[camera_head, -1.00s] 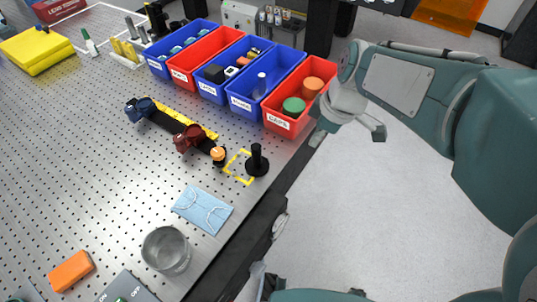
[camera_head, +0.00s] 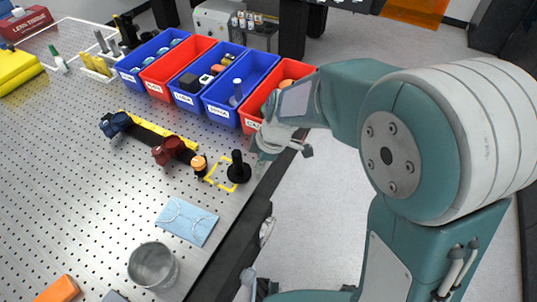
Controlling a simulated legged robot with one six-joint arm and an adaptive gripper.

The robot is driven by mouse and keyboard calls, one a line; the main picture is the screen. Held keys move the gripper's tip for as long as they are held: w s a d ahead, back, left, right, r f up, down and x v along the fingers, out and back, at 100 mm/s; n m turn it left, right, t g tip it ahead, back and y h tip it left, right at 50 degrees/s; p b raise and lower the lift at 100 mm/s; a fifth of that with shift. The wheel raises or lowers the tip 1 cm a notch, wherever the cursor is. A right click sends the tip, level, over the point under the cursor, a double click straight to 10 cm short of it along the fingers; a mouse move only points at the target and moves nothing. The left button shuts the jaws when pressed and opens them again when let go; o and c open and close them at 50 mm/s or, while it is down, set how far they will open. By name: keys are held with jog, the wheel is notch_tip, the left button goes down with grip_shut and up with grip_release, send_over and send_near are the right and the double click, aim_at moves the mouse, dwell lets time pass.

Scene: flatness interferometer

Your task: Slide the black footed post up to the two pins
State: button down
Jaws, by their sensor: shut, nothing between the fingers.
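The black footed post (camera_head: 238,169) stands upright on its round foot on the perforated table, near the right edge. Its foot lies at the right side of a yellow corner-marked outline (camera_head: 213,184). My gripper (camera_head: 261,163) is shut and empty, just right of the post and low by the table's edge; a gap between them is hard to judge. The fingertips are small and partly lost against my wrist. I cannot make out the two pins; a black piece with an orange top (camera_head: 199,166) stands left of the outline.
A rail with a dark red mount (camera_head: 167,151) and a blue mount (camera_head: 115,124) runs left of the post. Blue and red bins (camera_head: 220,112) stand behind.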

aim_at(234, 169)
jog(key=shift+s+a+r, duration=0.1)
jog(key=shift+s+a, duration=0.05)
jog(key=shift+a, duration=1.1)
jog(key=shift+s+a, duration=0.15)
jog(key=shift+a, duration=0.75)
jog(key=shift+s+a, duration=0.1)
jog(key=shift+a, duration=0.75)
jog(key=shift+w+d, duration=0.1)
jog(key=shift+d, duration=0.05)
